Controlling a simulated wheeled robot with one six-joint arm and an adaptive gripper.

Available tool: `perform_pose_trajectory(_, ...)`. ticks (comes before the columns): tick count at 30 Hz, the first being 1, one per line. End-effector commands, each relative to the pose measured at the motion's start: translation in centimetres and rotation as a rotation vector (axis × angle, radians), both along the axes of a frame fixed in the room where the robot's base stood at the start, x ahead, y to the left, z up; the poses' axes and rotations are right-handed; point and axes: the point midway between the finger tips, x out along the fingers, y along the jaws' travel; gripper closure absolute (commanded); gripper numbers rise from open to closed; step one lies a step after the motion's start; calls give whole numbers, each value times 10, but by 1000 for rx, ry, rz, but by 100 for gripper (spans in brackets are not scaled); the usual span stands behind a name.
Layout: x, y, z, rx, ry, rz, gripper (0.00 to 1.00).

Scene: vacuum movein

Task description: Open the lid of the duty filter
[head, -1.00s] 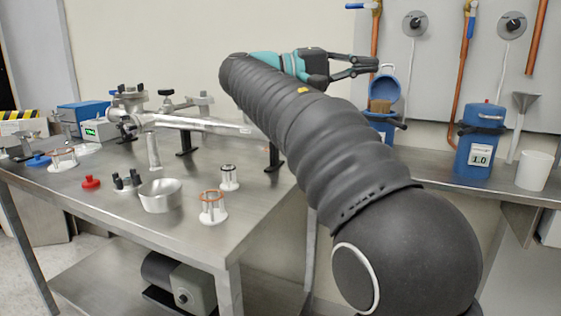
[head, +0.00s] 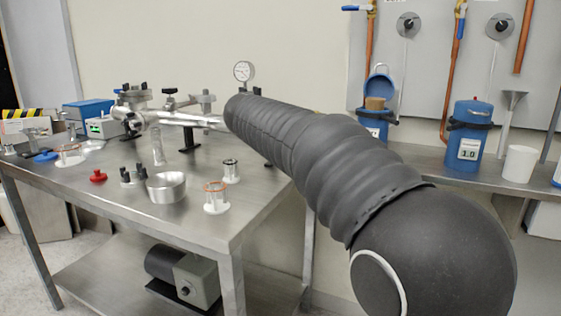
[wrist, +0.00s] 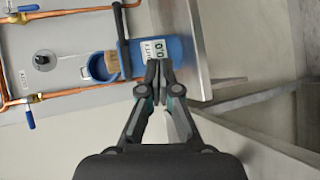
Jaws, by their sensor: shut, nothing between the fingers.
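The duty filter is a blue canister on the steel bench at the right, in the head view (head: 390,129) and in the wrist view (wrist: 181,52). Its blue lid (head: 381,79) stands swung up and back from the rim. A brown filter cartridge (head: 375,103) shows in the open mouth. The wrist view is turned on its side; the lid (wrist: 71,66) and the label (wrist: 153,50) show there. My gripper (wrist: 159,70) is shut and empty, its tips in front of the canister and apart from the lid. In the head view my arm hides the gripper.
Copper pipes with valves run up the wall panel. A steel table (head: 230,220) with metal parts stands at the left.

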Motion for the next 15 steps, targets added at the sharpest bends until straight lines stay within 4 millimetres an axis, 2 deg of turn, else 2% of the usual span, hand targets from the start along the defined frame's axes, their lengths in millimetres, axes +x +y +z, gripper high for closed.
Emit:
perform_pose_trajectory(1,-6,-2,-23,64,43,31,100)
perform_pose_trajectory(4,-27,-3,-76,231,123,87,100)
perform_pose_trajectory(6,-50,-4,-110,362,166,108,100)
perform_pose_trajectory(9,-89,-4,-152,551,200,117,100)
perform_pose_trajectory(15,-170,-2,-211,888,189,72,100)
